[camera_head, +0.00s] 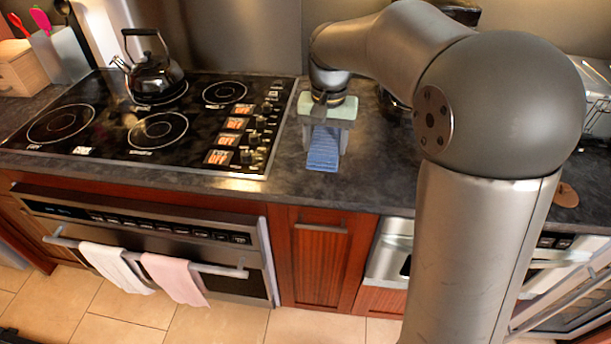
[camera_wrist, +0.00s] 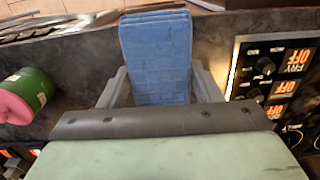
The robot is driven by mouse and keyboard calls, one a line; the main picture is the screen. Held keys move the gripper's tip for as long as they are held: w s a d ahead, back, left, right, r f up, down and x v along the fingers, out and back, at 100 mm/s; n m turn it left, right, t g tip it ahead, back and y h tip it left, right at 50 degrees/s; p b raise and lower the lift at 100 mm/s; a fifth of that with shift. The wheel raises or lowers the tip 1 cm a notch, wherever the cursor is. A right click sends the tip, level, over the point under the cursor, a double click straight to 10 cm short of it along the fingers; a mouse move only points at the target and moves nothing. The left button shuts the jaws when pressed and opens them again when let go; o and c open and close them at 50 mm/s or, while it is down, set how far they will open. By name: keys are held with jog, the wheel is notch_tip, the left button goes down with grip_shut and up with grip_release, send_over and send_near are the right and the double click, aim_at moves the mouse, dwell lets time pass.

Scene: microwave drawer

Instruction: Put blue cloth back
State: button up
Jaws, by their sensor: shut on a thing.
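The blue cloth (camera_head: 323,150) is a folded textured strip. It is between the fingers of my gripper (camera_head: 327,152), over the dark counter just right of the cooktop. In the wrist view the cloth (camera_wrist: 156,55) stands out between the two grey fingers, and my gripper (camera_wrist: 158,85) is shut on it. I cannot tell whether its lower end touches the counter. A white towel (camera_head: 117,268) and a pink towel (camera_head: 175,278) hang side by side on the oven handle (camera_head: 215,270), below the cooktop.
A dark kettle (camera_head: 153,75) stands on the cooktop (camera_head: 190,122). Right of the oven are a wooden cabinet door (camera_head: 318,257) and a silver appliance (camera_head: 390,250). A green and pink object (camera_wrist: 35,90) lies on the counter in the wrist view. My arm hides much of the right side.

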aim_at(317, 155)
jog(key=s, duration=0.1)
jog(key=s+a, duration=0.1)
jog(key=s+b, duration=0.1)
jog(key=shift+s+a+r, duration=0.2)
jog(key=shift+s+a, duration=0.15)
jog(key=shift+s, duration=0.05)
jog(key=shift+s+a, duration=0.15)
jog(key=shift+a, duration=0.05)
jog(key=w+a+f+p, duration=0.1)
jog(key=w+f, duration=0.1)
jog(key=w, duration=0.2)
jog(key=w+a+f+p, duration=0.1)
jog(key=w+f, duration=0.2)
jog(key=w, duration=0.1)
jog(key=w+a+f+p, duration=0.1)
jog(key=w+f, duration=0.2)
jog(key=w, duration=0.1)
jog(key=shift+f, duration=0.1)
jog(key=shift+w+f, duration=0.55)
jog(key=shift+f, duration=0.15)
jog(key=shift+f+p, duration=0.35)
jog(key=shift+f, duration=1.15)
jog(key=shift+f, duration=0.1)
